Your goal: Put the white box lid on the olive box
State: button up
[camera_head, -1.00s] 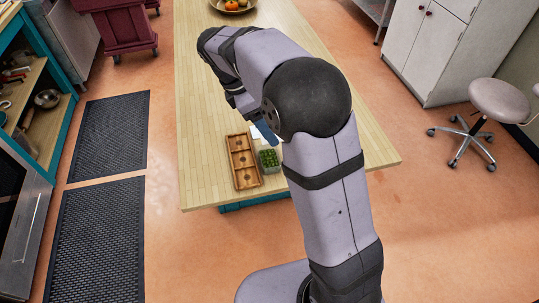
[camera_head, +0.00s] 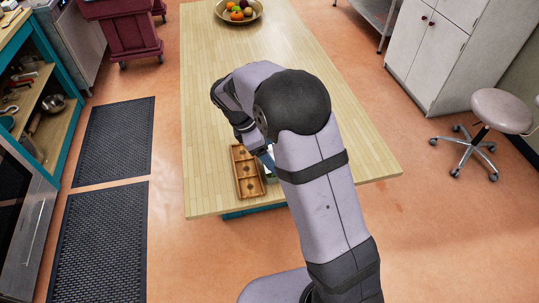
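The olive box (camera_head: 271,179) stands on the table right beside the wooden tray, on its right. Only a small part of it shows, as my gripper and arm cover the rest. My gripper (camera_head: 266,161), with bluish fingers, points down at the olive box. A small white patch beside the fingers may be the white lid, but it is too small and covered to tell. I cannot tell whether the fingers are shut on it or whether it touches the box.
The wooden tray (camera_head: 247,172) with several compartments lies close left of the olive box, near the table's front edge. A fruit bowl (camera_head: 239,12) stands at the far end. The wooden table (camera_head: 212,150) is clear to the left.

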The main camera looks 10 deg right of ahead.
jog(key=shift+f, duration=0.95)
jog(key=shift+f, duration=0.5)
jog(key=o, duration=1)
jog(key=shift+r, duration=0.15)
jog(key=shift+a+r, duration=0.15)
jog(key=shift+r, duration=0.45)
jog(key=b+v, duration=0.3)
jog(key=v, duration=0.8)
jog(key=s+d+f+m+y, duration=0.1)
jog(key=s+d+f+m, duration=0.1)
jog(key=s+m, duration=0.4)
jog(key=s+d+f+m+y, duration=0.2)
jog(key=s+f+m, duration=0.3)
jog(key=s, duration=0.3)
jog(key=s+d+f+m+y, duration=0.1)
jog(key=s+d+f+m, duration=0.1)
jog(key=s+m, duration=0.4)
jog(key=shift+s+d+f+m+y, duration=0.1)
jog(key=shift+s+f+m+y, duration=0.1)
jog(key=shift+s+f, duration=0.2)
jog(key=shift+s+d+f+m+y, duration=0.15)
jog(key=shift+s+f+m, duration=0.1)
jog(key=shift+s, duration=0.15)
